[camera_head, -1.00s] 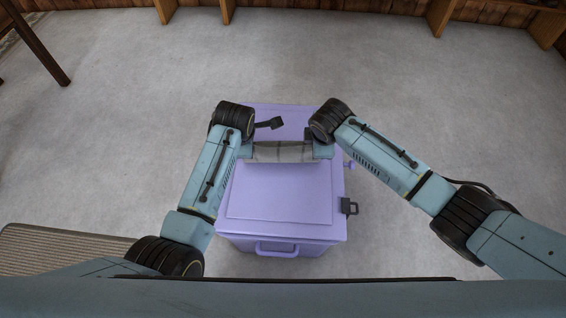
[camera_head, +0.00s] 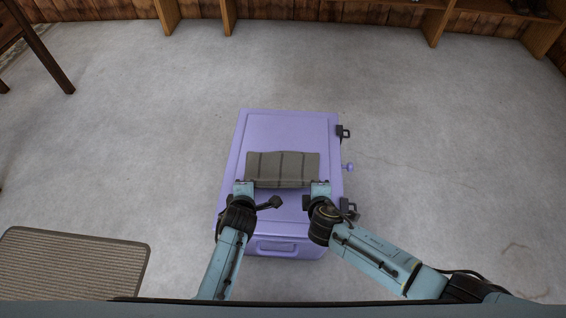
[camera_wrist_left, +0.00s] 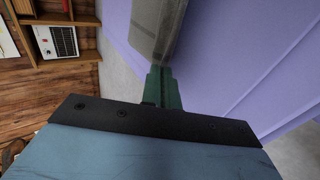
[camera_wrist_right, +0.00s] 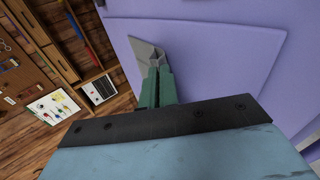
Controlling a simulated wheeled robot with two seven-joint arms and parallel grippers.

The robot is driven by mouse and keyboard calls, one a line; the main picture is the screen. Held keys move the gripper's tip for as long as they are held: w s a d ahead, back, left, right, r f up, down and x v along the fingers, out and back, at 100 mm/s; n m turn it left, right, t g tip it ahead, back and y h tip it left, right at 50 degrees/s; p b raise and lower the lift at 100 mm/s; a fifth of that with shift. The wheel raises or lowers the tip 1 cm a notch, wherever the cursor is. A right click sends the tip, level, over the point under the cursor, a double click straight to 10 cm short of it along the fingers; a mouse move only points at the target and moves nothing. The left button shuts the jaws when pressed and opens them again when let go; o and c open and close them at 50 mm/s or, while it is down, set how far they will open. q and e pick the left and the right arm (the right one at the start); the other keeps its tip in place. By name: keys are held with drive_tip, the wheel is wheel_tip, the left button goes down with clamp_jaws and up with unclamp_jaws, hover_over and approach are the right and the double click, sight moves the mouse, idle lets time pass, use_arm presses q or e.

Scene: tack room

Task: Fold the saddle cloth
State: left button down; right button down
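The saddle cloth (camera_head: 283,166) is a grey-brown strip with darker stripes, over the middle of the purple chest (camera_head: 290,125). My left gripper (camera_head: 244,187) is at its near left corner and my right gripper (camera_head: 320,188) at its near right corner. In the left wrist view the closed green fingers (camera_wrist_left: 163,85) meet the edge of the cloth (camera_wrist_left: 157,25). In the right wrist view the fingers (camera_wrist_right: 156,85) are shut on a creased corner of the cloth (camera_wrist_right: 146,55). How its layers lie underneath is hidden.
The chest has dark latches (camera_head: 344,132) and a purple knob (camera_head: 348,167) on its right side, and a front handle (camera_head: 276,246). A ribbed mat (camera_head: 75,265) lies at the lower left. Grey floor around the chest is clear. Wooden shelving stands along the back wall.

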use_arm(q)
drive_tip(key=shift+s+f+t, duration=0.3)
drive_tip(key=shift+s+f, duration=0.05)
drive_tip(key=shift+s, duration=0.05)
use_arm(e)
drive_tip(key=shift+s+f, duration=0.35)
